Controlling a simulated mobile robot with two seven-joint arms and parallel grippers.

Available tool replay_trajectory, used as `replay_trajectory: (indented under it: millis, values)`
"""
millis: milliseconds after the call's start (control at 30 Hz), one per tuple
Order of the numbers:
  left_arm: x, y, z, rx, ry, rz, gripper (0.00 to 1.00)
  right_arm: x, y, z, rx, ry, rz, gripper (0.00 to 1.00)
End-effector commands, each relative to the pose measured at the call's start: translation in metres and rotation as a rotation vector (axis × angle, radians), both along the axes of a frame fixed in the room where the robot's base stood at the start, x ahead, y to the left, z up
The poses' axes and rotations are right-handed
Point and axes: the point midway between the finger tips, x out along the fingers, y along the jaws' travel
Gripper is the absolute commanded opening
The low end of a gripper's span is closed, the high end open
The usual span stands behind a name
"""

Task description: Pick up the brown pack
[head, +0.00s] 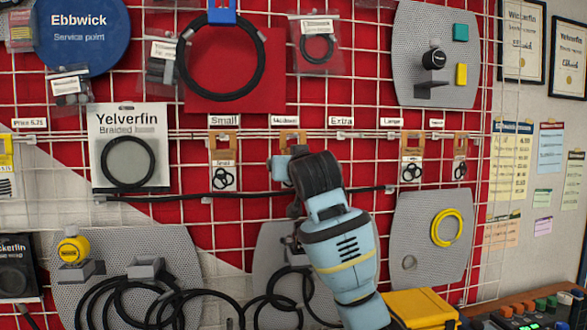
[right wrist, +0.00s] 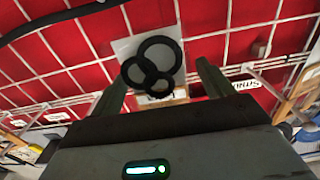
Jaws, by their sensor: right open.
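Several small packs with brown tops and black rings hang in a row on the wire grid in the head view. One is under the "Small" label (head: 222,160), and two more hang at the right (head: 411,158) (head: 459,158). Another brown top (head: 286,137) shows under the "Medium" label, its lower part hidden by my right arm. My right gripper (head: 285,172) is in front of that spot. In the right wrist view my right gripper (right wrist: 160,88) is open, and a pale card with three black rings (right wrist: 150,48) shows between and beyond its fingers. Contact cannot be told. My left gripper is out of view.
A "Yelverfin" pack (head: 128,150) hangs left of the row. A black cable (head: 230,196) runs across the grid below it. Grey perforated panels (head: 410,215) carry rings and holders. A yellow box (head: 420,306) stands at the lower right.

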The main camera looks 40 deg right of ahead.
Motion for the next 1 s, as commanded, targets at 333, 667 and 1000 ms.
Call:
replay_trajectory:
  millis: [333,667,1000]
  values:
    - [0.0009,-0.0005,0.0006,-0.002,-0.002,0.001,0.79,0.004,-0.0023,0.0002,0.0,0.0,0.0,0.77]
    - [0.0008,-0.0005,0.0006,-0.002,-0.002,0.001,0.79,0.0038,-0.0022,0.0002,0.0,0.0,0.0,0.34]
    - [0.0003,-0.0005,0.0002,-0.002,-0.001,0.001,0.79,0.0037,-0.0022,0.0024,0.0,-0.001,0.0,0.32]
